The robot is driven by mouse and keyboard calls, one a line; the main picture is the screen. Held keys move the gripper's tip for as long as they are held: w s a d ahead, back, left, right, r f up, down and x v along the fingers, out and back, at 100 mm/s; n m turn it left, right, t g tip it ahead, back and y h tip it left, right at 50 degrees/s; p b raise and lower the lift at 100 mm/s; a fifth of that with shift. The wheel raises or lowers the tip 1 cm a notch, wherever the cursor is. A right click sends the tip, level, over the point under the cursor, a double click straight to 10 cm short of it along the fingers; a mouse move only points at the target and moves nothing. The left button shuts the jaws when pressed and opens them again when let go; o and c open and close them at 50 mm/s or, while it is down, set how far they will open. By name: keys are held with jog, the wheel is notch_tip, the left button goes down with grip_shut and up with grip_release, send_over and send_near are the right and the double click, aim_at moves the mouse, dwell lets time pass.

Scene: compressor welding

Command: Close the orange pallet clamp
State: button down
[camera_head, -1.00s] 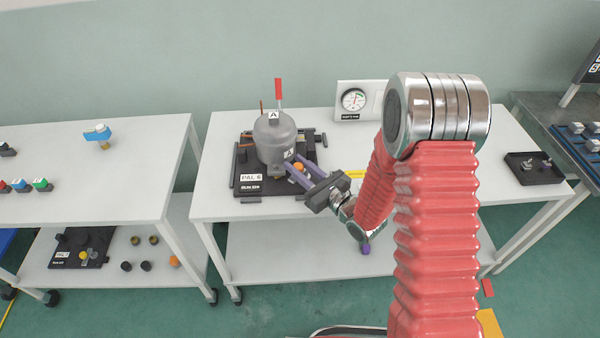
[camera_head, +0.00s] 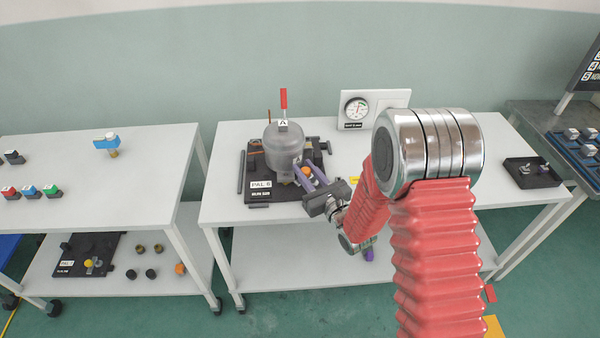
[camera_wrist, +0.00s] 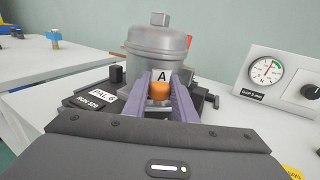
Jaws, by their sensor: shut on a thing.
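The orange pallet clamp (camera_wrist: 159,91) shows as a small orange block between the purple fingers of my gripper (camera_wrist: 160,82). My gripper is shut on it, at the front of the dark pallet marked PAL 6 (camera_wrist: 72,104). In the head view, a bit of orange (camera_head: 305,170) shows beside my gripper (camera_head: 304,172). The grey compressor (camera_head: 284,150) stands upright on the pallet (camera_head: 250,165), with an A label facing the wrist camera. The fingers hide the clamp's sides, and its base is hidden.
A gauge box (camera_head: 360,108) stands at the back of the white table (camera_head: 225,145). A red-topped upright piece (camera_head: 284,97) rises behind the compressor.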

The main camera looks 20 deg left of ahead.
jog(key=shift+s+a, duration=0.15)
jog(key=shift+a, duration=0.1)
jog(key=c, duration=1.5)
grip_release()
jog(key=shift+s+a, duration=0.1)
jog(key=shift+o, duration=0.2)
jog(key=v, duration=1.3)
jog(key=shift+s+d, duration=0.25)
jog(key=shift+d, duration=0.1)
